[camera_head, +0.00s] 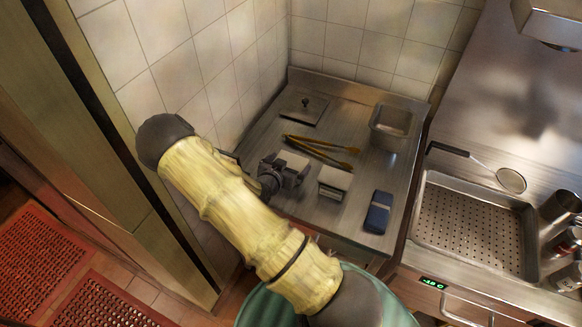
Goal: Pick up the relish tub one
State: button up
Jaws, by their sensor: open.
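My gripper (287,172) is open over the left part of the steel counter. A small pale-topped tub (294,159) shows right at my gripper, partly hidden by it; I cannot tell whether it sits between the fingers or just behind them. A second small tub (334,179), with a pale top and metallic sides, stands to the right of my gripper, apart from it. No label is legible, so I cannot tell which of the two is relish tub one.
Brass-coloured tongs (322,149) lie behind the tubs. A knobbed steel lid (301,109), an open steel pan (392,124) and a dark blue box (378,212) are also on the counter (350,105). A skimmer (510,180) and perforated tray (475,230) are at right. Tiled walls stand behind and left.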

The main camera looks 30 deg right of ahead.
aim_at(293, 160)
jog(key=p+x, duration=0.1)
jog(key=x, duration=0.2)
jog(key=shift+w+d, duration=0.1)
jog(key=shift+d, duration=0.15)
jog(key=shift+f, duration=0.1)
jog(key=shift+c, duration=0.2)
jog(key=c, duration=0.8)
jog(key=shift+r+b, duration=1.3)
jog(key=shift+r, duration=3.75)
